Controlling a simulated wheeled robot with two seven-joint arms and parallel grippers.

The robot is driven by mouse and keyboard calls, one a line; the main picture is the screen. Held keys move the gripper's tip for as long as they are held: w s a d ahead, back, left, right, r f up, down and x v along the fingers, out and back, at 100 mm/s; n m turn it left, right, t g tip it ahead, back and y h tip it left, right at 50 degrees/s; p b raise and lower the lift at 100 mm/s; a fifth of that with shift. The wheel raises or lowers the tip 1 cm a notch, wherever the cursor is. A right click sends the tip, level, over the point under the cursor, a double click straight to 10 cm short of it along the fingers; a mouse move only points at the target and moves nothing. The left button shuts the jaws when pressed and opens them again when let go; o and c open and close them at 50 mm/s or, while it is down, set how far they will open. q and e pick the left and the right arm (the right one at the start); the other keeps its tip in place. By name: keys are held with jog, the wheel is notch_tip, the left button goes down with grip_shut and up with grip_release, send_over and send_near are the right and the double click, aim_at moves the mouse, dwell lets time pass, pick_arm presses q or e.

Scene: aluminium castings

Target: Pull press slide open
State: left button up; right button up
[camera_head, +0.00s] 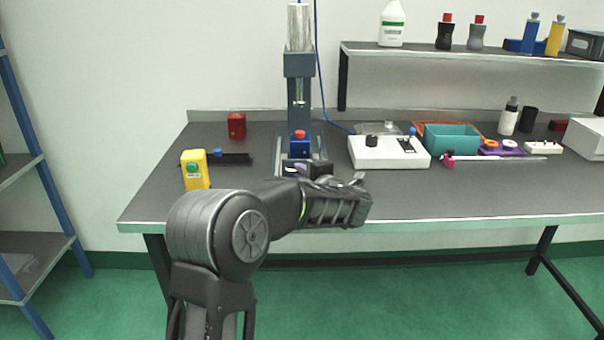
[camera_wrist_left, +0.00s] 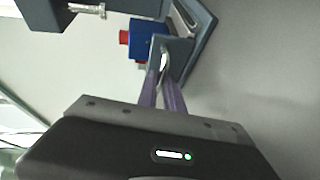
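The press (camera_head: 299,95) stands at the back left of the table, with a dark column and a silver cylinder on top. Low on it sits a blue block with a red top (camera_head: 299,147), which also shows in the left wrist view (camera_wrist_left: 150,38). The slide at the press's base is partly hidden behind my left gripper (camera_head: 325,187). In the left wrist view, my two purplish fingers (camera_wrist_left: 163,80) are close together and reach a grey plate-like part (camera_wrist_left: 179,58) at the press base. Whether they grip it is unclear. My right gripper is out of view.
A yellow box with a green button (camera_head: 195,170) and a red container (camera_head: 236,125) stand left of the press. A white control box (camera_head: 388,153) and a teal bin (camera_head: 452,139) stand to its right. The table's front right is clear.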

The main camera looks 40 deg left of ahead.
pick_arm(q)
jog(key=o, duration=0.4)
jog(key=v, duration=0.7)
jog(key=shift+s+d, duration=0.2)
jog(key=shift+d, duration=0.2)
